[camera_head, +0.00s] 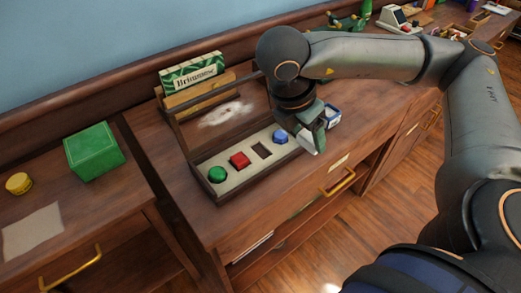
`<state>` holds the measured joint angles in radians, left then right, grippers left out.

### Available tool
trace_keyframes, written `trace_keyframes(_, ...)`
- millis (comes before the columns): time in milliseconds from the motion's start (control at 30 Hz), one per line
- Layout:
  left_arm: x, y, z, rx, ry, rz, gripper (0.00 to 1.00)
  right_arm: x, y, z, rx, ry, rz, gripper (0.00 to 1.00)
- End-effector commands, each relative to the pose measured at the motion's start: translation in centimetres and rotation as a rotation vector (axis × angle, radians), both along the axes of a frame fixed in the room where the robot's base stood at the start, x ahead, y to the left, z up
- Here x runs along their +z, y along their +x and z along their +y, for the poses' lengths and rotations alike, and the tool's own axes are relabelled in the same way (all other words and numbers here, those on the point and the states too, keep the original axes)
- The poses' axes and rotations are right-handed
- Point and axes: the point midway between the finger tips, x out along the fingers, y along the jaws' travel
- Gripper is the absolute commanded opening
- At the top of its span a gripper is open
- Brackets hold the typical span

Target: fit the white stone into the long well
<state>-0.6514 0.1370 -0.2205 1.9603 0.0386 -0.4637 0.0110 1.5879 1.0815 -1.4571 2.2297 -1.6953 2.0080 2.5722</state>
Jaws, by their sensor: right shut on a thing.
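A long pale tray in a wooden frame (237,177) lies on the cabinet top. It holds a green stone (217,174), a red stone (240,160) and a blue stone (280,136). A dark empty well (262,150) shows between the red and blue stones. My right gripper (315,145) points down at the tray's right end, just right of the blue stone. It is shut on a whitish piece, seemingly the white stone (319,140), mostly hidden by the fingers. I cannot tell whether it touches the tray. No well shows clearly under the gripper. My left gripper is not in view.
A green box (93,151) and yellow round piece (18,183) sit on the left cabinet. More items stand far right.

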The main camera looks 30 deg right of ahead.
Motion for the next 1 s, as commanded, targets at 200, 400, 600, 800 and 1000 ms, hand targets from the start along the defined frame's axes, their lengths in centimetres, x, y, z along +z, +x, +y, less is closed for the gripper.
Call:
trace_keyframes(200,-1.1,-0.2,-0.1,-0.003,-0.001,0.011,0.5,-1.9,3.4,0.9,-0.021,0.003,0.003,0.1)
trace_keyframes(400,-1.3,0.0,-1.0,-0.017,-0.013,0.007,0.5,-3.9,7.8,1.9,-0.02,0.003,0.003,0.1)
trace_keyframes(600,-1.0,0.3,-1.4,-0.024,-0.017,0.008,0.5,-7.0,11.1,2.6,-0.019,0.001,0.003,0.1)
trace_keyframes(800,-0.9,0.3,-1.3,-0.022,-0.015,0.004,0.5,-9.1,12.8,2.9,-0.017,0.001,0.002,0.1)
trace_keyframes(1000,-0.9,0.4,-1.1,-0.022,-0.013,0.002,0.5,-10.4,13.5,3.0,-0.016,0.0,0.002,0.1)
